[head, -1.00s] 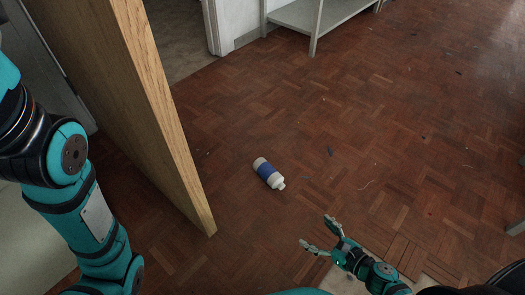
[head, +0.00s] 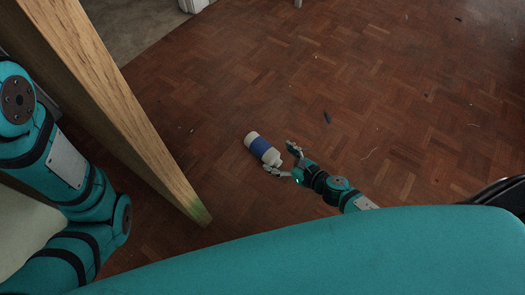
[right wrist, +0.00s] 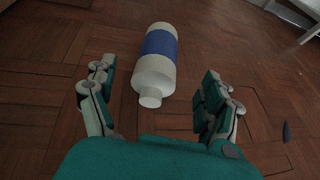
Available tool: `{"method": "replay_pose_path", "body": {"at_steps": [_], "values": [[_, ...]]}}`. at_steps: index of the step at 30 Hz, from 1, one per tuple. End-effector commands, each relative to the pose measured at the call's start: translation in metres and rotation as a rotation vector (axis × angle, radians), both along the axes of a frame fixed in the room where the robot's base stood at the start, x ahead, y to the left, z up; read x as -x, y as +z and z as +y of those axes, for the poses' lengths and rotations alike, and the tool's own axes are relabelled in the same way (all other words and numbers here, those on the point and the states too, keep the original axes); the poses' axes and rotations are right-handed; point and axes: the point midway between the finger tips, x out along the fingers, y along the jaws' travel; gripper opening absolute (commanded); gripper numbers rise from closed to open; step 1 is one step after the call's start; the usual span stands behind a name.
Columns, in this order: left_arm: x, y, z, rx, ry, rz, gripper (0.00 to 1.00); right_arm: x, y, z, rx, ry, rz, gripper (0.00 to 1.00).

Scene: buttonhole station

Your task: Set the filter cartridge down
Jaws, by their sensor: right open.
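The filter cartridge (head: 263,149) is a white bottle shape with a blue band, lying on its side on the parquet floor. In the right wrist view the cartridge (right wrist: 157,62) lies with its narrow neck toward my right gripper (right wrist: 160,100). In the head view my right gripper (head: 282,158) is open, low by the floor, with its fingers around the neck end. In the right wrist view a gap shows between the cartridge and each finger. My left arm stands at the left of the head view, but its gripper is out of view.
A wooden door or panel (head: 120,110) stands left of the cartridge, its lower corner near the floor. A small dark scrap (head: 327,117) lies right of the cartridge. The parquet floor (head: 400,70) beyond is mostly clear. A grey shelf leg shows at the top right of the right wrist view (right wrist: 309,34).

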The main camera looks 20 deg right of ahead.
Motion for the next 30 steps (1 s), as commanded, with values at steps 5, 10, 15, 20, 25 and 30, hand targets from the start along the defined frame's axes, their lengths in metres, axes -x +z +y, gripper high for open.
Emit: {"method": "replay_pose_path", "body": {"at_steps": [5, 10, 15, 20, 25, 30], "values": [[0.000, -0.006, 0.000, 0.000, 0.000, 0.000, 0.40, -0.011, -0.006, 0.006, 0.001, 0.001, 0.001, 0.84], [0.000, -0.020, 0.000, -0.001, 0.000, -0.001, 0.40, -0.028, -0.016, 0.015, 0.002, 0.002, -0.003, 0.84], [0.000, -0.031, 0.000, -0.001, 0.000, -0.001, 0.40, -0.047, -0.025, 0.026, 0.000, 0.000, -0.001, 0.84], [0.000, -0.032, 0.000, -0.001, 0.000, -0.001, 0.40, -0.053, -0.026, 0.030, 0.001, 0.000, 0.000, 0.84], [0.000, -0.031, 0.000, -0.001, 0.000, -0.001, 0.40, -0.052, -0.025, 0.030, 0.000, 0.000, 0.001, 0.84], [0.000, -0.031, 0.000, -0.001, 0.000, 0.000, 0.40, -0.052, -0.025, 0.030, 0.000, 0.000, 0.001, 0.62]]}}
